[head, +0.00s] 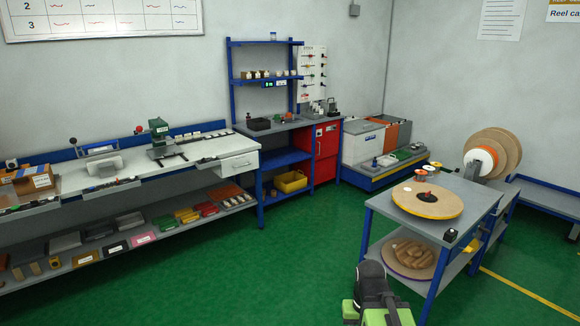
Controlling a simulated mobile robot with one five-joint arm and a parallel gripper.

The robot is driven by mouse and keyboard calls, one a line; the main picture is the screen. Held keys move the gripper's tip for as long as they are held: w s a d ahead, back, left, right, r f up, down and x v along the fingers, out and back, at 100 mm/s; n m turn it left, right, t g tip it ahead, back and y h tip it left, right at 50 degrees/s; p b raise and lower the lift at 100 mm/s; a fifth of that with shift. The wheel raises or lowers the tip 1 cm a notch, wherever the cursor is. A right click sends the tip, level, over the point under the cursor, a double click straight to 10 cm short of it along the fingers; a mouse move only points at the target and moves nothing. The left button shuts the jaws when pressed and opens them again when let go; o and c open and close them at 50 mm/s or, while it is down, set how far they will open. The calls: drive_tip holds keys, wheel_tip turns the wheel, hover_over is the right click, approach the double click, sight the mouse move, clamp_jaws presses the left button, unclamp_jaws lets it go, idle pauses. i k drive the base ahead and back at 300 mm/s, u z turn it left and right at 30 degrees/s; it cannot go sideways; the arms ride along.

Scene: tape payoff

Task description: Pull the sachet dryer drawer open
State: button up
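A white drawer front (238,165) with a dark handle sits under the right end of the long white bench and looks shut. A red cabinet (326,140) with a small label and a dark handle stands just right of it, under the grey worktop, and also looks shut. No readable label shows which of them is the sachet dryer. Part of my own green and black arm shows at the bottom, well away from both, near the front table. My gripper's fingers cannot be made out.
A blue-framed table (465,196) with a wooden reel (427,199) on top stands at the right. A yellow bin (290,181) sits on a low shelf beside the red cabinet. Grey and orange bins (362,145) stand behind. Open green floor (270,255) lies between bench and table.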

sight(236, 165)
drive_tip(key=u, duration=0.2)
drive_tip(key=i, duration=2.35)
drive_tip(key=u, duration=1.3)
drive_tip(key=i, duration=1.8)
drive_tip(key=u, duration=0.8)
drive_tip(key=i, duration=0.35)
drive_tip(key=u, duration=0.15)
